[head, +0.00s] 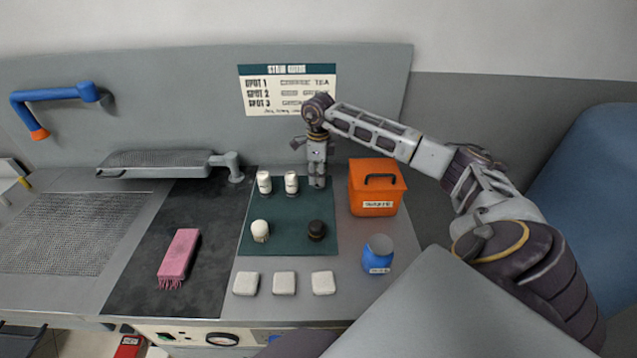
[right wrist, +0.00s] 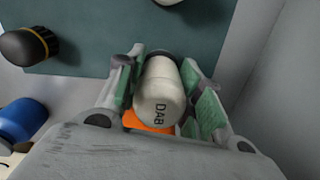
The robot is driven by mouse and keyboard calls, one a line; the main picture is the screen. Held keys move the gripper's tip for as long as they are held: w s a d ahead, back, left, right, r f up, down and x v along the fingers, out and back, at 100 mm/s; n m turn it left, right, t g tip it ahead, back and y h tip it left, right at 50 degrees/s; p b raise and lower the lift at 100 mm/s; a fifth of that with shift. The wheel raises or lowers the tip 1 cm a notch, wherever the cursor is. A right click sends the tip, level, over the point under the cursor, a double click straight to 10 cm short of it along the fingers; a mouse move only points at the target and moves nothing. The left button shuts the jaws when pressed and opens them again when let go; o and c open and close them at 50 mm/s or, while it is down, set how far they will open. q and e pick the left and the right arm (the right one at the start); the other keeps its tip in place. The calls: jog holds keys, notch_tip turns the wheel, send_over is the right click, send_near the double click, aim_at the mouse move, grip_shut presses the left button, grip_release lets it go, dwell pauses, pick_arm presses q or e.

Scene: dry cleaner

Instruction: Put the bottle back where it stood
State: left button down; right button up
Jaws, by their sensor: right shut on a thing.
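My right gripper (head: 317,181) points down at the back right of the dark green mat (head: 285,207). It is shut on a white bottle (right wrist: 158,96) lettered "DAB", which shows between the fingers (right wrist: 162,88) in the right wrist view. In the head view the fingers mostly hide this bottle, and I cannot tell whether its base touches the mat. Two white bottles, a left one (head: 264,182) and a right one (head: 291,182), stand on the mat's back row, left of the gripper. My left gripper is not in view.
A white-bristled brush (head: 260,231) and a black one (head: 316,231) stand nearer on the mat. An orange bin (head: 377,205) stands close right of the gripper, with a blue container (head: 378,253) in front.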

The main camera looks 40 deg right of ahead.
jog(key=shift+f, duration=0.65)
notch_tip(320, 180, down, 2)
jog(key=shift+f, duration=0.3)
jog(key=o, duration=1)
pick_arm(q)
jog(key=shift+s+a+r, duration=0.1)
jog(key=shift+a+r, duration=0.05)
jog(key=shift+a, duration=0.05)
pick_arm(e)
jog(key=shift+o, duration=0.2)
